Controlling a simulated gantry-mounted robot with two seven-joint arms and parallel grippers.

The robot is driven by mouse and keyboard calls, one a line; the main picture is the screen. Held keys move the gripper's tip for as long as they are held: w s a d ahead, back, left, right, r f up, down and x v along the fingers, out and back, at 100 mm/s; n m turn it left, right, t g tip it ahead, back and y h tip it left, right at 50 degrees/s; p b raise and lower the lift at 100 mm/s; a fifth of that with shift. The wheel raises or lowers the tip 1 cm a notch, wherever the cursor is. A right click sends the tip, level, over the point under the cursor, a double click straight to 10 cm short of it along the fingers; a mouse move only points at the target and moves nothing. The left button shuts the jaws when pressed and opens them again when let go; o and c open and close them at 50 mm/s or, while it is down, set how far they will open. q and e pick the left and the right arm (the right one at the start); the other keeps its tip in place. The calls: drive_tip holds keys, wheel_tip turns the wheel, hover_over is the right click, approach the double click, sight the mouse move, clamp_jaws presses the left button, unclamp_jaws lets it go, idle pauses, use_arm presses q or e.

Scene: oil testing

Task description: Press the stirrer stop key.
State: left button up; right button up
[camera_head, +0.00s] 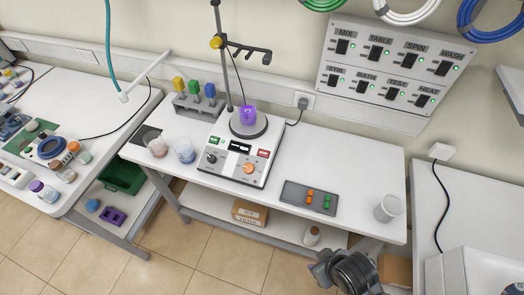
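The stirrer (231,172) is a white hot-plate unit standing on the middle bench. Its front panel has a green key (216,141) at left, a dark display (240,147) in the middle and a red key (263,153) at right. The key labels are too small to read for certain. Below are a black knob (211,159) and an orange knob (249,167). A beaker of purple liquid (249,115) sits on the round plate. My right gripper (326,270) is at the bottom edge, well below and right of the stirrer; its fingers are unclear. My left gripper is out of view.
A stand rod (222,60) with a clamp rises behind the stirrer. Coloured bottles (194,88) in a rack and beakers (184,150) are at left. A dark tray (294,196) and a white cup (388,208) are at right. A switch panel (393,62) is on the wall.

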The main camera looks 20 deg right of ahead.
drive_tip(key=shift+w+r, duration=0.15)
drive_tip(key=shift+w, duration=0.1)
